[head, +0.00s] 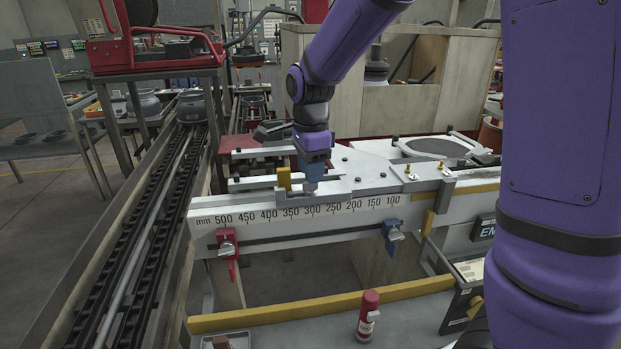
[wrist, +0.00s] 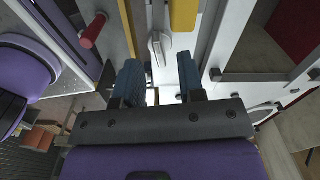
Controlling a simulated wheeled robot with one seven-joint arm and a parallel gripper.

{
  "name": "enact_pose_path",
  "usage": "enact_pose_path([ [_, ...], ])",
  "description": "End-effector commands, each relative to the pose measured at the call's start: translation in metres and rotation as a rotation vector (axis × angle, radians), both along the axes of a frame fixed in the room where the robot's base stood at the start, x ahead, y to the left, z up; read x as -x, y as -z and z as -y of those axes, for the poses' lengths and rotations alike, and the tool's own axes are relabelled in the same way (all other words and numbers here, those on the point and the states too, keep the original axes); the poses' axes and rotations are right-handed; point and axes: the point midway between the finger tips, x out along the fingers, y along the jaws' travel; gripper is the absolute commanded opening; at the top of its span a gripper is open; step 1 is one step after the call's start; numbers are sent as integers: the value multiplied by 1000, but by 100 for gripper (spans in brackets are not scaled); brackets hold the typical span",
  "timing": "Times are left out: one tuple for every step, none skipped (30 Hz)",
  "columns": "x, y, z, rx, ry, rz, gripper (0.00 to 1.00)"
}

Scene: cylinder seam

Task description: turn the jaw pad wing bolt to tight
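My gripper (head: 312,182) points down over the ruled beam (head: 325,208), just right of a yellow block (head: 284,178). In the wrist view its two blue fingers (wrist: 160,88) stand apart, with no object clearly held between them. A grey winged piece (wrist: 158,48) lies just ahead of the fingertips, beside the yellow block (wrist: 183,14); it looks like the wing bolt, but I cannot be sure. In the head view the spot under my gripper is partly hidden by the fingers, so I cannot tell whether they touch anything.
A red clamp (head: 227,245) and a blue clamp (head: 392,237) hang on the beam's front face. A red bottle (head: 368,314) stands on the front ledge and shows in the wrist view (wrist: 92,32). A roller conveyor (head: 150,215) runs along the left. Metal bars lie behind my gripper.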

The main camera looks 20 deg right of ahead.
Motion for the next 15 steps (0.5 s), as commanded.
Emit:
enact_pose_path([
  [-1, -11, 0, -1, 0, 6, 36],
  [-1, -18, 0, -1, 0, 6, 36],
  [-1, -25, 0, -1, 0, 5, 36],
  [-1, -31, 0, -1, 1, 5, 36],
  [-1, -37, 0, -1, 1, 6, 36],
  [-1, -44, 0, -2, 1, 5, 36],
  [-1, -48, 0, -1, 1, 5, 36],
  [-1, -53, 0, -1, 1, 4, 36],
  [-1, -59, 0, -1, 1, 5, 36],
  [-1, -63, 0, -1, 1, 4, 36],
  [-1, -66, 0, -1, 1, 3, 36],
  [-1, -70, 0, -1, 1, 4, 36],
  [-1, -72, 0, -1, 1, 3, 36],
  [-1, -75, 0, -1, 1, 3, 36],
  [-1, -77, 0, -1, 1, 2, 36],
])
